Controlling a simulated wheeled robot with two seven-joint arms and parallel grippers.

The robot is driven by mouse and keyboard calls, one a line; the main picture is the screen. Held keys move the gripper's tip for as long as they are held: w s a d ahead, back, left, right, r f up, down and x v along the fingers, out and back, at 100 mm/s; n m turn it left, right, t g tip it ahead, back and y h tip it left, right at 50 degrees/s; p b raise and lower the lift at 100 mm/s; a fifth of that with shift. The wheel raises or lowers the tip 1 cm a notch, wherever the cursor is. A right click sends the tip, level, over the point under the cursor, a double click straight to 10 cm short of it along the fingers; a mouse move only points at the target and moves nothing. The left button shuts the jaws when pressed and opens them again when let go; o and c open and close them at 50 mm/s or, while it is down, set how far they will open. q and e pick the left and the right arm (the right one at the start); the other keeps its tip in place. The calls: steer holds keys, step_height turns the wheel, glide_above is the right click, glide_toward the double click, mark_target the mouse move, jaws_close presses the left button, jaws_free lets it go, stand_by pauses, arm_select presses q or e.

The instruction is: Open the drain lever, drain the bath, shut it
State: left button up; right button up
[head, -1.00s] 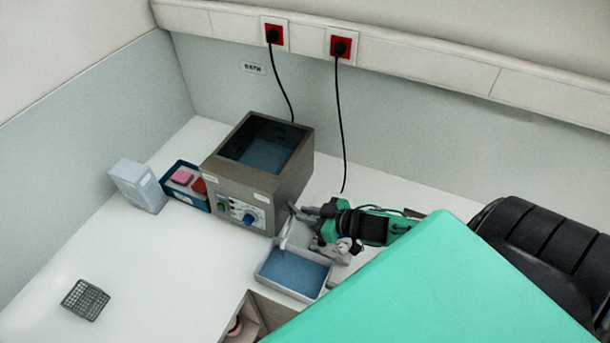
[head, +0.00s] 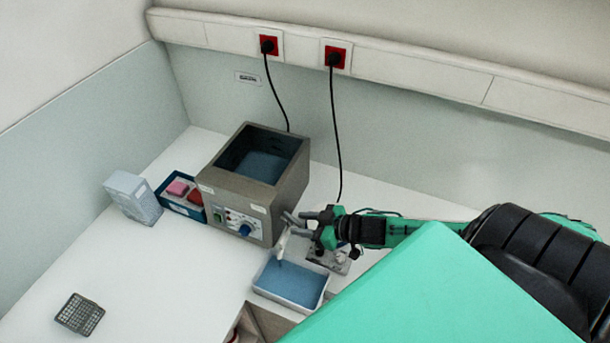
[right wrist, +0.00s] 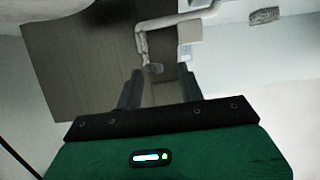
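The bath (head: 212,190) is a grey-brown box with a control panel and blue liquid inside. A pale drain spout or lever (head: 282,244) comes off its right side, above a white tray (head: 262,291) holding blue liquid. My right gripper (head: 293,218) is beside the bath's right side, just above the pale part. In the right wrist view its fingers (right wrist: 160,70) are apart. A pale curved pipe with a grey end (right wrist: 154,68) shows between and beyond them; I cannot tell pipe from lever, or whether a finger touches. My left gripper is not in view.
Left of the bath stand a blue tray (head: 183,205) with pink and red blocks and a pale translucent container (head: 134,197). A wire basket (head: 79,314) lies at the front left. Two black cords hang from red wall sockets. The counter's left middle is clear.

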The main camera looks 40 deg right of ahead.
steer(key=shift+s+d, duration=0.1)
steer(key=shift+b+v, duration=0.35)
steer(key=shift+v, duration=0.45)
steer(key=b+v, duration=0.1)
steer(key=v, duration=1.1)
stand_by(2.4)
